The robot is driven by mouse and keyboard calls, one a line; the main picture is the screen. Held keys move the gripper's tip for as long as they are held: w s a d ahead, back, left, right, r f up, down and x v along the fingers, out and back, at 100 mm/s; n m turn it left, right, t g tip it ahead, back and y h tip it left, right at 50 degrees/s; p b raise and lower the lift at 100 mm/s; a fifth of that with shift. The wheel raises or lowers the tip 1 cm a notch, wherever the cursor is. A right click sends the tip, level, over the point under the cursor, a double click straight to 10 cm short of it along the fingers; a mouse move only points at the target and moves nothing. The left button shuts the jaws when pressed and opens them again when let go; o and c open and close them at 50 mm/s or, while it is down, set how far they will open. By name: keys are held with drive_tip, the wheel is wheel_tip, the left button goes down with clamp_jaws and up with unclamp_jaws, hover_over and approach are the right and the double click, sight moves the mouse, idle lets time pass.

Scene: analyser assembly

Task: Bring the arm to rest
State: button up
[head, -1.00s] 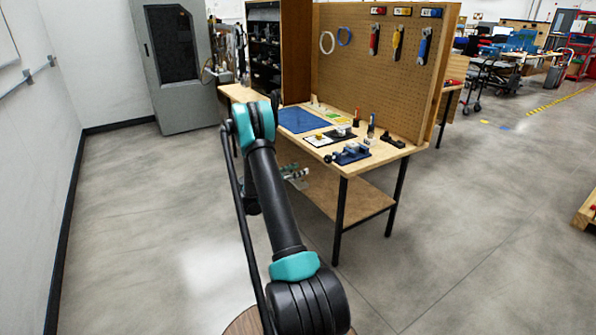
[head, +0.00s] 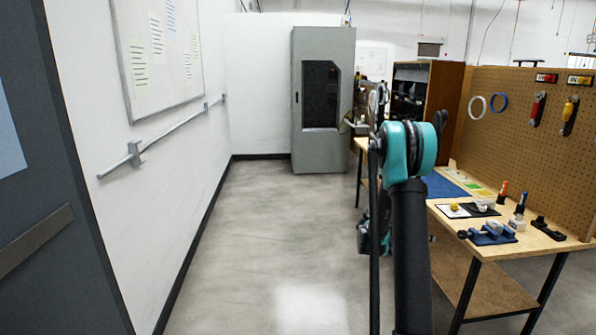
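My arm (head: 410,255) rises from the bottom edge, right of centre in the head view, to a teal and black joint (head: 408,150). Beyond that joint it folds down behind itself; a dark and teal part of it (head: 366,235) shows low on the left of the upright link. My gripper cannot be made out; the arm's own links hide that area. Whether it holds anything does not show. In the picture the arm stands just left of the workbench (head: 470,245) and overlaps its left edge.
The bench carries a blue mat (head: 440,186), a blue fixture (head: 488,233) and small tools before a pegboard (head: 520,115). A grey cabinet (head: 322,150) stands at the back. A wall rail (head: 175,130) and dark door (head: 60,230) are left. The floor (head: 270,240) between is clear.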

drive_tip(key=s+a+n+y, duration=0.5)
drive_tip(key=s+a+y, duration=0.1)
drive_tip(key=s+a, duration=0.8)
drive_tip(key=s+a+f+n+t+y, duration=0.1)
drive_tip(key=s+a+n+y, duration=0.5)
drive_tip(key=s+a, duration=0.8)
drive_tip(key=s+y, duration=0.1)
drive_tip(key=s, duration=0.4)
drive_tip(key=shift+s+a+n+t+y, duration=0.25)
drive_tip(key=shift+n+t+y, duration=0.05)
drive_tip(key=shift+f, duration=0.1)
